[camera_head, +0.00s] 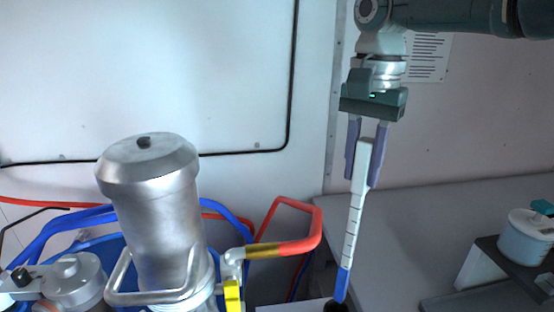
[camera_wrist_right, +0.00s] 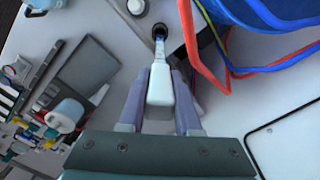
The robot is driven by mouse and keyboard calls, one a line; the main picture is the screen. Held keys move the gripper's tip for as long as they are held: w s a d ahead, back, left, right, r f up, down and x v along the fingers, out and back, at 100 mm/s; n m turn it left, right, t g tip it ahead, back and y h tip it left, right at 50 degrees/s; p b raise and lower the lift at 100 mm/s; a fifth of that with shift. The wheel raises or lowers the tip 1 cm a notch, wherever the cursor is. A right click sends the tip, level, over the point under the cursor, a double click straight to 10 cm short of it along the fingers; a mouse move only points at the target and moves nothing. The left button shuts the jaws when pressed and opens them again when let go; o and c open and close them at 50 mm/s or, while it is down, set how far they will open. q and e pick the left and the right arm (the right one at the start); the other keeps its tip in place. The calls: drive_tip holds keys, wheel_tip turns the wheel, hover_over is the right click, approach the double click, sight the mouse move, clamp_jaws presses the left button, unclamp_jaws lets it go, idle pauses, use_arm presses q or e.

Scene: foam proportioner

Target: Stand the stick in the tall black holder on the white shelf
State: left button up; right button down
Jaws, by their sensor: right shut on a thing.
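My right gripper (camera_head: 364,186) points down and is shut on the upper end of the stick (camera_head: 355,218). The stick is white with dark marks and a blue lower tip, and hangs nearly upright with a slight tilt. The tall black holder (camera_head: 337,306) shows only as a dark top at the bottom edge of the head view, on the white shelf (camera_head: 285,308). The right wrist view shows the holder's dark round mouth (camera_wrist_right: 160,29) at the stick's blue tip. I cannot tell whether the tip is inside the mouth or just above it. My left gripper is out of view.
A large metal cylinder (camera_head: 160,215) stands left of the stick. A red pipe (camera_head: 300,243) with a yellow band and blue hoses (camera_head: 60,232) lie near it. A grey bench (camera_head: 420,230) lies to the right, with a round white container (camera_head: 527,238).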

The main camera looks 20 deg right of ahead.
drive_tip(key=shift+f+b, duration=1.35)
drive_tip(key=shift+f, duration=0.15)
wheel_tip(320, 180, down, 7)
drive_tip(key=b, duration=0.5)
drive_tip(key=shift+f, duration=0.2)
drive_tip(key=c, duration=0.5)
unclamp_jaws()
drive_tip(key=shift+r, duration=0.1)
wheel_tip(320, 180, up, 10)
drive_tip(key=shift+f+b, duration=0.1)
drive_tip(key=shift+b, duration=0.5)
